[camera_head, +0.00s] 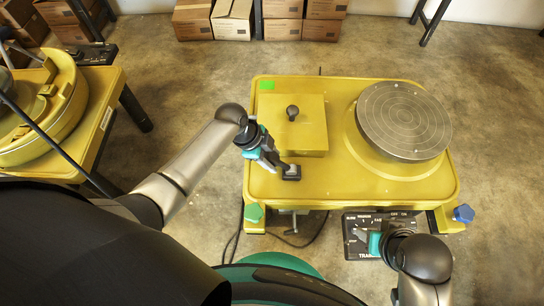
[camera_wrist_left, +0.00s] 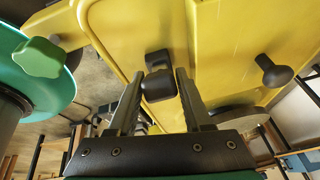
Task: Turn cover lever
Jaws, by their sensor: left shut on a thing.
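The cover lever (camera_head: 292,173) is a small black part on the yellow table top, at the front corner of a raised square yellow cover (camera_head: 300,132). The cover carries a black round knob (camera_head: 292,112). My left gripper (camera_head: 281,170) is at the lever, its jaws shut on it. In the left wrist view, the black lever (camera_wrist_left: 159,86) lies between the two fingers of my left gripper (camera_wrist_left: 159,76). The knob (camera_wrist_left: 272,70) shows to the right there. My right gripper (camera_head: 374,243) is low at the front, over a black panel; its fingers are too unclear to judge.
A grey wheel (camera_head: 404,120) sits on the right of the yellow table (camera_head: 300,184). A green knob (camera_head: 254,212) and a blue knob (camera_head: 463,213) flank its front. The black panel (camera_head: 352,228) is between them. Another yellow station (camera_head: 92,120) stands left. Cardboard boxes (camera_head: 232,18) line the back.

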